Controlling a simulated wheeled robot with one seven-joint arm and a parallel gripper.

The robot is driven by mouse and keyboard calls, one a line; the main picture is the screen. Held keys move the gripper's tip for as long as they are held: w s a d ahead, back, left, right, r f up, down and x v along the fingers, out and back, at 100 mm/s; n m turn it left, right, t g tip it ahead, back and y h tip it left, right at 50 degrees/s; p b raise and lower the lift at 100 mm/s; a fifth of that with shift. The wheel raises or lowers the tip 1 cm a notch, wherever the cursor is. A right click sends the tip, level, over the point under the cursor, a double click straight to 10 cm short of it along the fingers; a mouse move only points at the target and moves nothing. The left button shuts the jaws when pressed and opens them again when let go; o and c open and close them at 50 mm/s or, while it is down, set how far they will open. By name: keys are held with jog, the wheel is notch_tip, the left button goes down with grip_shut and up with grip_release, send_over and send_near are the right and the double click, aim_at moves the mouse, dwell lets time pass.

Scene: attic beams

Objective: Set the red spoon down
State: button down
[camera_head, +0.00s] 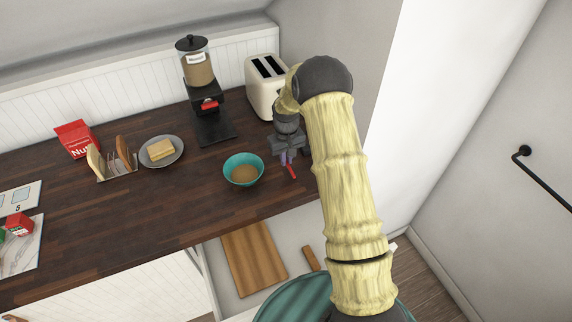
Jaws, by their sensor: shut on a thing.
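The red spoon (292,171) is small and partly hidden at my gripper. My gripper (287,157) is shut on it, to the right of the teal bowl (230,176) and above the right part of the dark wooden counter (145,212). The spoon's red end sticks out below the fingers, tilted toward the lower right. I cannot tell whether its tip touches the counter. The bowl holds something brown.
A cream toaster (262,93) stands behind my gripper, beside the wall. A black dispenser (211,115), a grey plate (176,157) with yellow food and a toast rack (118,178) stand further left. The counter's front left middle is clear.

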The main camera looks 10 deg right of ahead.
aim_at(286, 172)
jog(key=shift+f+p, duration=0.65)
jog(key=shift+f, duration=1.2)
jog(key=shift+f, duration=0.2)
jog(key=c, duration=1.5)
grip_release()
jog(key=shift+r, duration=0.1)
notch_tip(286, 172, up, 12)
jog(key=b, duration=0.4)
jog(key=shift+r, duration=0.1)
